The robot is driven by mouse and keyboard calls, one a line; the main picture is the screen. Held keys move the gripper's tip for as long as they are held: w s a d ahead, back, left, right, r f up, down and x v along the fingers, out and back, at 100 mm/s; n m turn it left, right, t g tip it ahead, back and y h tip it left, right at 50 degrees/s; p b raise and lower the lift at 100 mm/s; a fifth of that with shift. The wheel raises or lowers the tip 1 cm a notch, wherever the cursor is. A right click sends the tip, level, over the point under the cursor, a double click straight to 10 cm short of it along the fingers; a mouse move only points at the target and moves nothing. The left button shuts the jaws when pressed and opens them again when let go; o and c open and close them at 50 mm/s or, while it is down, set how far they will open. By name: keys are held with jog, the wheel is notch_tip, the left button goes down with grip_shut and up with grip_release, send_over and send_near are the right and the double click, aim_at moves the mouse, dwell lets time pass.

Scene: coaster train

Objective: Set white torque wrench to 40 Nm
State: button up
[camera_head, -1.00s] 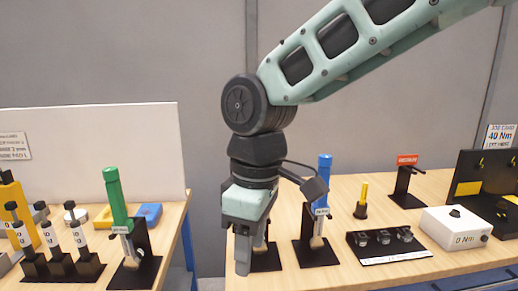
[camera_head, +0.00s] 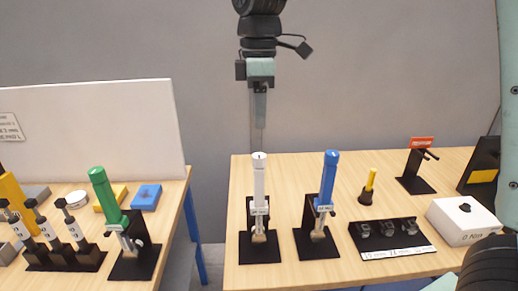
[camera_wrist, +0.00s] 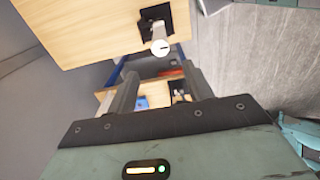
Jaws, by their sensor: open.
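The white torque wrench (camera_head: 259,185) stands upright in a black stand (camera_head: 259,247) on the right-hand table, handle end up. In the wrist view the round end of the white wrench (camera_wrist: 159,47) shows beyond the fingertips. My gripper (camera_head: 260,120) points down above the white wrench, apart from it. In the wrist view my gripper (camera_wrist: 163,88) has its two fingers spread with nothing between them. The white tester box (camera_head: 464,221) reading 0 Nm sits at the right of the table. The wrench's scale is too small to read.
A blue wrench (camera_head: 327,180) stands close right of the white one. A green wrench (camera_head: 106,197) stands on the left table. A socket tray (camera_head: 388,237), a yellow tool (camera_head: 370,182) and a red-signed stand (camera_head: 416,165) are farther right. A gap separates the tables.

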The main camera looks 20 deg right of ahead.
aim_at(259, 155)
notch_tip(259, 155, down, 10)
jog(key=shift+f+p, duration=0.1)
jog(key=shift+p, duration=0.65)
jog(key=c, duration=1)
